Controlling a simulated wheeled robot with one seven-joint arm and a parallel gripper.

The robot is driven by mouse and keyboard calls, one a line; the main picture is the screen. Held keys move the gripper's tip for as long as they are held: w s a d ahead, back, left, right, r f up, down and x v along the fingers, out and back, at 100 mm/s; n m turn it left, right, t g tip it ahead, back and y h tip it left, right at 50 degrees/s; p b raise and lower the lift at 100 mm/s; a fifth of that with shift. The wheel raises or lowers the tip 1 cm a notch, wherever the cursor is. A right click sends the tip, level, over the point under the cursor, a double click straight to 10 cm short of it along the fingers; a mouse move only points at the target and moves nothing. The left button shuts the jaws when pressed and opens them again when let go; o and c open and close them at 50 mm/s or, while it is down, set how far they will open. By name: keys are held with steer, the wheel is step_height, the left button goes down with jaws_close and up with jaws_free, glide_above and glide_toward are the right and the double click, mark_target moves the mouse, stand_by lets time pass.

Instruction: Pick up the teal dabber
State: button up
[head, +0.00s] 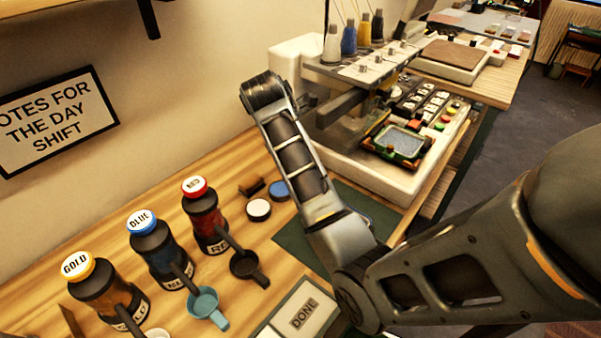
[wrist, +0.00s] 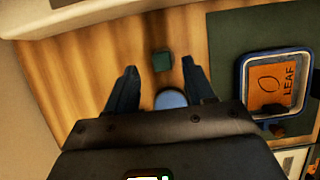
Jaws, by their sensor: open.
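The teal dabber (wrist: 162,61) shows in the wrist view as a small dark green-teal block on the wooden table. It lies just beyond my fingertips, roughly in line with the gap between them. My gripper (wrist: 160,72) is open and empty, with one dark finger on each side of the gap. I cannot tell its height above the table. In the head view I cannot make out the dabber or the fingers; my arm covers that part of the table.
A blue disc (wrist: 170,98) lies between the fingers, partly hidden by my gripper. A blue-rimmed LEAF tray (wrist: 243,78) sits right on the green mat (wrist: 228,32).

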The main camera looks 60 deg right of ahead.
steer(key=x, duration=0.4)
steer(key=shift+s+d, duration=0.1)
steer(key=shift+s, duration=0.1)
jaws_close()
stand_by(0.4)
step_height(320, 180, up, 18)
steer(key=p, duration=0.7)
